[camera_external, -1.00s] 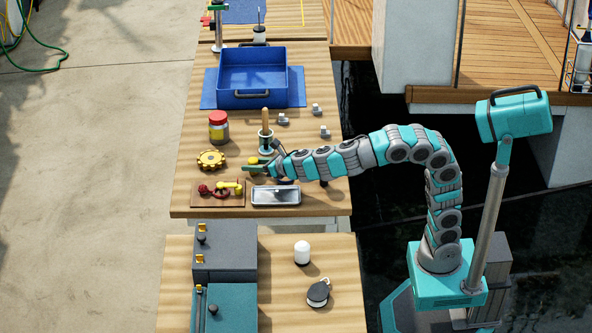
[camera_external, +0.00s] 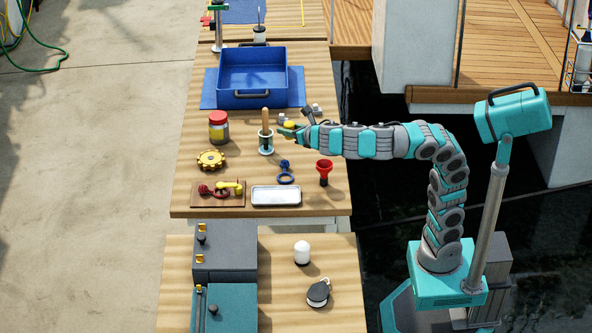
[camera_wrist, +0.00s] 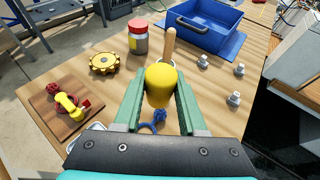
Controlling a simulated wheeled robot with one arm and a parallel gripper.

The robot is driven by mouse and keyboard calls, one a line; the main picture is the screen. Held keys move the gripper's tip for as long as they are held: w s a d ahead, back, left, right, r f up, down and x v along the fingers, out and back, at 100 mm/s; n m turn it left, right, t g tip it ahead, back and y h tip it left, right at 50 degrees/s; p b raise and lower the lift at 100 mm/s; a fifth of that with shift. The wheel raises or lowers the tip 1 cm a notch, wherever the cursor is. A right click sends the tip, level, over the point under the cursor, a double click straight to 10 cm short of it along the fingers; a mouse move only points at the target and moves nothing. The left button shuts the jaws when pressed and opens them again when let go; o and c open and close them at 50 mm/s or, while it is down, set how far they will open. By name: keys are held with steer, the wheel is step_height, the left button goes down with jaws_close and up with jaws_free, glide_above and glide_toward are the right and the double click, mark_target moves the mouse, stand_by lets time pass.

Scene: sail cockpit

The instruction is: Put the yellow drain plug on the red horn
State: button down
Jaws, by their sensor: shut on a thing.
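My gripper (camera_external: 287,131) is shut on the yellow drain plug (camera_external: 289,125), holding it above the table near the wooden-handled tool. In the wrist view the yellow drain plug (camera_wrist: 161,86) sits between the two green fingers of my gripper (camera_wrist: 160,92), its rounded yellow end toward the camera. The red horn (camera_external: 324,172) stands upright on the table at the right, wide red mouth up and dark base down. It is below and right of my gripper in the external view, apart from it. The wrist view does not show the horn.
A blue ringed piece (camera_external: 286,173) and a metal tray (camera_external: 276,196) lie left of the horn. The wooden-handled tool (camera_external: 265,120) stands close to my gripper. A red-lidded jar (camera_external: 218,127), a yellow gear (camera_external: 211,160), a wooden board (camera_external: 232,200) and a blue bin (camera_external: 252,99) are farther off.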

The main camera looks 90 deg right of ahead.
mark_target(324, 164)
steer(key=s+a+r+m+g+h+b, duration=0.1)
steer(key=s+a+m+g, duration=0.25)
steer(key=s, duration=0.65)
steer(key=shift+n+t, duration=0.25)
steer(key=shift+n, duration=0.2)
steer(key=f, duration=0.5)
steer(key=f+b, duration=0.1)
steer(key=f, duration=0.2)
steer(key=shift+s+a, duration=0.2)
steer(key=shift+s, duration=0.1)
steer(key=shift+c, duration=2.4)
jaws_free()
steer(key=shift+f, duration=0.1)
steer(key=shift+a, duration=0.1)
steer(key=v, duration=1.2)
